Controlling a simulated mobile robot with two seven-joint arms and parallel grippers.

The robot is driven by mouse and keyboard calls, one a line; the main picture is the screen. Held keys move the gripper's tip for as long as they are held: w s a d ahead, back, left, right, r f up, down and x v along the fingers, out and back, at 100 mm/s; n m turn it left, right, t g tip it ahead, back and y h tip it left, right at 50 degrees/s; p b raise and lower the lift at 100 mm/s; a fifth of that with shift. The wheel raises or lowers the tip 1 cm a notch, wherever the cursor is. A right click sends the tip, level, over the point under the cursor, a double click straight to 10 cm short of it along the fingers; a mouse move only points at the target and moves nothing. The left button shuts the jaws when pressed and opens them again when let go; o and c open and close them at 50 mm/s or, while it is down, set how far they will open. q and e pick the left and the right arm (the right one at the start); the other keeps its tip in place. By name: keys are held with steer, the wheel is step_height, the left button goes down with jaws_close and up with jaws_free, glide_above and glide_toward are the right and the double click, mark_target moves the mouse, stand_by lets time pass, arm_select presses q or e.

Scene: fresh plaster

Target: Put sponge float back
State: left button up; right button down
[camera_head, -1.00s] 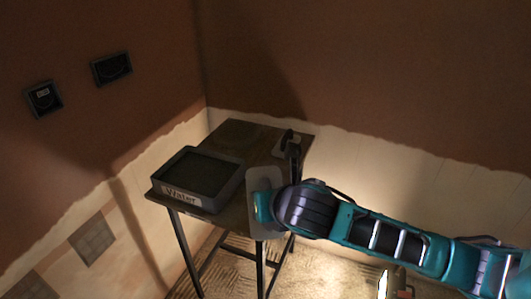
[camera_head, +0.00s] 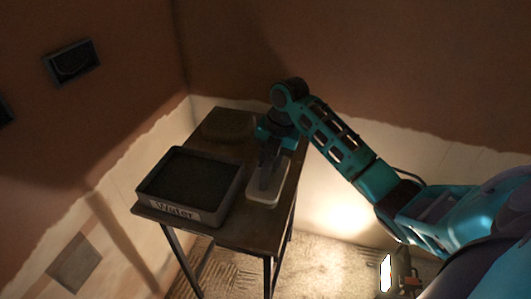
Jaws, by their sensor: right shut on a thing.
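The sponge float (camera_head: 269,193), a pale rounded rectangular plate, is level at the right side of the small dark table (camera_head: 240,228), right of the water tray. My right gripper (camera_head: 268,172) points down from above and is shut on the float's handle, which the fingers largely hide. The float's underside is at or just above the table top; I cannot tell whether it touches. My left gripper is not in view.
The grey tray labelled "Water" (camera_head: 182,208) stands close on the left. A dark round patch or thing (camera_head: 229,125) is at the table's back. Walls meet behind the table. A bright lamp (camera_head: 386,272) stands at lower right.

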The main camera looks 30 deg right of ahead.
mark_target(270, 177)
steer(key=shift+s+f, duration=0.1)
steer(key=shift+f, duration=0.35)
steer(key=shift+x, duration=0.95)
steer(key=shift+s+d+f, duration=0.15)
steer(key=shift+f, duration=1.15)
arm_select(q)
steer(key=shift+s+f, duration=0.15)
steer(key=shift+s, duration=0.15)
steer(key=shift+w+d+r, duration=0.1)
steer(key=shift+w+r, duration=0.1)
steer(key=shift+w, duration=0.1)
arm_select(e)
steer(key=shift+f, duration=0.3)
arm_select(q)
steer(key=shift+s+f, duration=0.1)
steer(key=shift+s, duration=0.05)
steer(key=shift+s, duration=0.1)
arm_select(e)
steer(key=c, duration=0.8)
jaws_free()
